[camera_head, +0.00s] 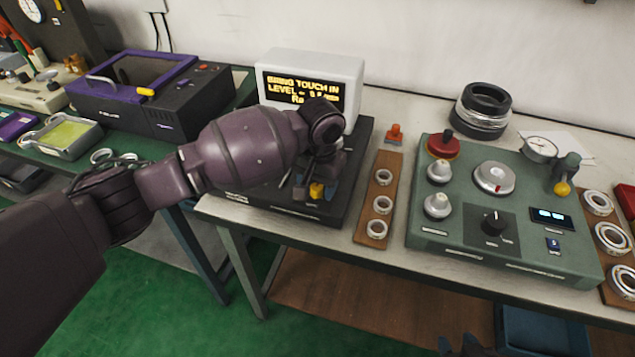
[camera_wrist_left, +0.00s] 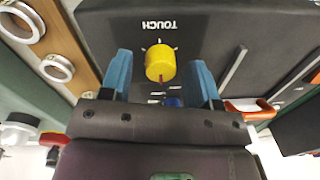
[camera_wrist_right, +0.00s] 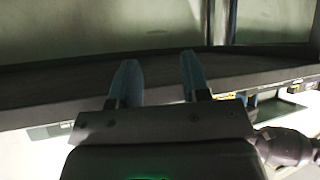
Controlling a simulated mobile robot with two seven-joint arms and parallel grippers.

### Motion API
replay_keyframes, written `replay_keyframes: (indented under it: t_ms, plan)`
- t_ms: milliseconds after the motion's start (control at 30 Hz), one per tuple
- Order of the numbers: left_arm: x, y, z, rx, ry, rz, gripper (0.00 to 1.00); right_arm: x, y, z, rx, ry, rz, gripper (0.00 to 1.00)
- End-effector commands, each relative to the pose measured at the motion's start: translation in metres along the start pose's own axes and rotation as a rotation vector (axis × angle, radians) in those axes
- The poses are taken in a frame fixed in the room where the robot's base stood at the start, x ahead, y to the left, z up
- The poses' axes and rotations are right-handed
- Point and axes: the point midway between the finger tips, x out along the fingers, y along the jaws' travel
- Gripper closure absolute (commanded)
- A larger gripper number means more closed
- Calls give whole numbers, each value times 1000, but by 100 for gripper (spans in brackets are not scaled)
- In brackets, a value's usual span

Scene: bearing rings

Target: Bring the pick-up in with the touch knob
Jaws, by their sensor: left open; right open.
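The yellow touch knob (camera_wrist_left: 160,63) shows in the left wrist view on a dark panel under the printed word TOUCH. In the head view the knob (camera_head: 316,190) is partly hidden by my left arm. My left gripper (camera_wrist_left: 163,75) is open, with one blue finger on each side of the knob and a gap visible on both sides. The display (camera_head: 308,90) behind it reads "BRING TOUCH IN" with a level line, partly covered by my arm. My right gripper (camera_wrist_right: 155,75) is open and empty; its fingertips show low in the head view (camera_head: 470,347), below the bench front.
A wooden strip with rings (camera_head: 381,190) lies right of the dark device (camera_head: 352,165). A green control box (camera_head: 450,225) stands further right. A purple-lidded machine (camera_head: 130,85) is at the left. A red-orange lever (camera_wrist_left: 250,108) lies close to my left gripper.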

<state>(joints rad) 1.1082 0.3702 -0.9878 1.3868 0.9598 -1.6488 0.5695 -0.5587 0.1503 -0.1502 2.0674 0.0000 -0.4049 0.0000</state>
Motion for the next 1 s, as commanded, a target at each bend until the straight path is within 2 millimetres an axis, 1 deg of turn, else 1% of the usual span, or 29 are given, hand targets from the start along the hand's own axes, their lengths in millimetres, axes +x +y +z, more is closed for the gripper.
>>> replay_keyframes:
  t_ms: [33, 333, 500, 667, 867, 1000]
  plan:
    - [0, 0, 0, 0, 0, 0, 47, 0, 0, 2, 0, -3, 0, 57]
    - [0, 0, 0, 0, 0, 0, 93, -3, 0, 8, 2, -15, 2, 57]
    - [0, 0, 0, 7, 0, 0, 93, -4, 1, 8, 2, -16, 3, 57]
    - [-2, 0, 0, 46, 2, -1, 93, -5, 1, 3, 4, -7, 4, 57]
    - [-4, 0, 0, 160, 8, -3, 93, -8, 1, -5, 10, 4, 6, 57]
    - [-4, 0, 1, 278, 11, -2, 93, -10, 2, -12, 12, 10, 8, 57]
